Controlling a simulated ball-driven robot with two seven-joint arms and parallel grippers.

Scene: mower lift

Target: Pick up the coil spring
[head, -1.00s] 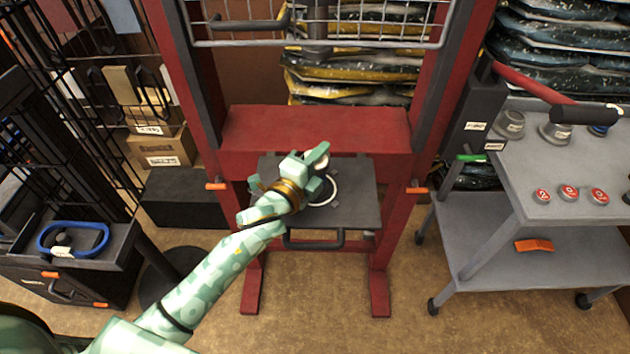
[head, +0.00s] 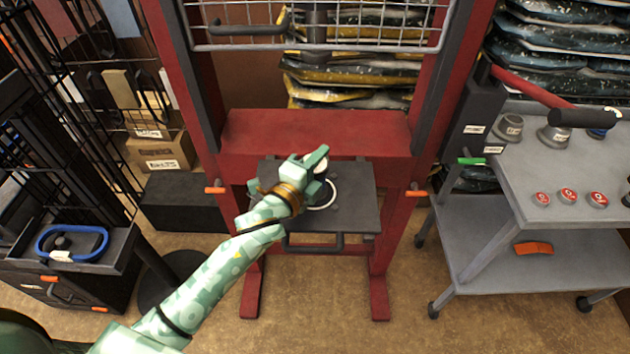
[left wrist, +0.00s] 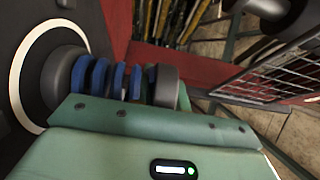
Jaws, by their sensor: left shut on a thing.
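The coil spring (left wrist: 112,80) is blue with grey end caps and shows in the left wrist view, along the edge of my gripper's green finger. Its left-hand cap is close to a dark plate (left wrist: 25,40) with a white ring (left wrist: 17,75); I cannot tell whether it touches. In the head view, my left gripper (head: 318,168) is above the dark plate (head: 352,210) of the red press and is shut on the spring, which is mostly hidden there. The white ring (head: 333,197) shows partly beside the gripper. My right gripper is not in view.
The red press frame (head: 315,132) surrounds the plate, with a wire guard (head: 310,42) above. A grey cart (head: 560,175) stands at right with red-topped parts. A black rack and a tray with a blue loop (head: 72,243) stand at left. Floor in front is clear.

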